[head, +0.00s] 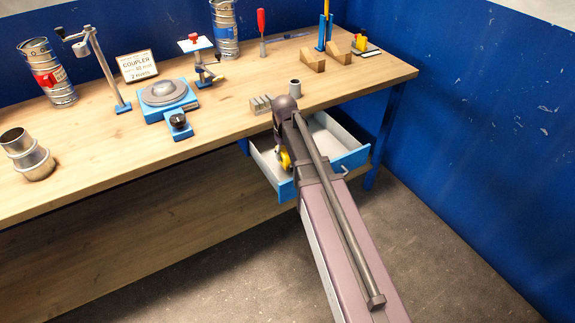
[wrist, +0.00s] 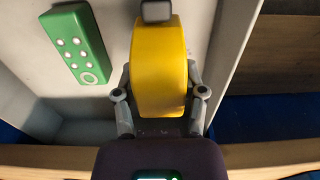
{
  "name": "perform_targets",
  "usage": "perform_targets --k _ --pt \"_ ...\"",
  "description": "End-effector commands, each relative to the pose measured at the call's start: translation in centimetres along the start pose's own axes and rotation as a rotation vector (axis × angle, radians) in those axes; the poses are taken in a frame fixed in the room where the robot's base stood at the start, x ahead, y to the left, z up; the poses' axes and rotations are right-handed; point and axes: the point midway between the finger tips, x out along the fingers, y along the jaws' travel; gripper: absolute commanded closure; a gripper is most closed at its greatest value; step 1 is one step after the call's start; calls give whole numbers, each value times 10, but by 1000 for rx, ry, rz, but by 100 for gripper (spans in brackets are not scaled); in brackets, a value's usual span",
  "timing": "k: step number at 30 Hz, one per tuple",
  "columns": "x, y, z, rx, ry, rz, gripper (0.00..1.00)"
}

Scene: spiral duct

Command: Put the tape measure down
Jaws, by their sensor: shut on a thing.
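The yellow tape measure (wrist: 159,70) stands between the fingers of my gripper (wrist: 160,92) in the wrist view, with a grey piece at its far end. The fingers are shut on its two sides. In the head view a little of the tape measure (head: 285,159) shows in the open drawer (head: 347,161), beside my arm. My arm hides most of my gripper there. I cannot tell whether the tape measure touches the drawer floor.
A green remote-like object (wrist: 78,45) with pale buttons lies in the drawer, left of the tape measure. The wooden bench (head: 110,160) above holds a grey cup (head: 294,88), a blue-based turntable (head: 165,97) and several tools. The drawer walls are close around my gripper.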

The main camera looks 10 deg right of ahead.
Motion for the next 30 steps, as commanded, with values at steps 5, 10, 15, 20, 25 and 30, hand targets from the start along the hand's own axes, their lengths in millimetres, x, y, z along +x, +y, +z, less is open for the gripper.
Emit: perform_targets --k 5,10,15,20,25,30 --pt "2 0 0 0 0 0 100" --pt "2 0 0 -1 0 0 100" --pt "4 -1 0 -1 0 0 100" --pt "14 -1 0 -1 0 0 100" --pt "28 -1 0 -1 0 0 100" --pt "38 -1 0 -1 0 0 100"
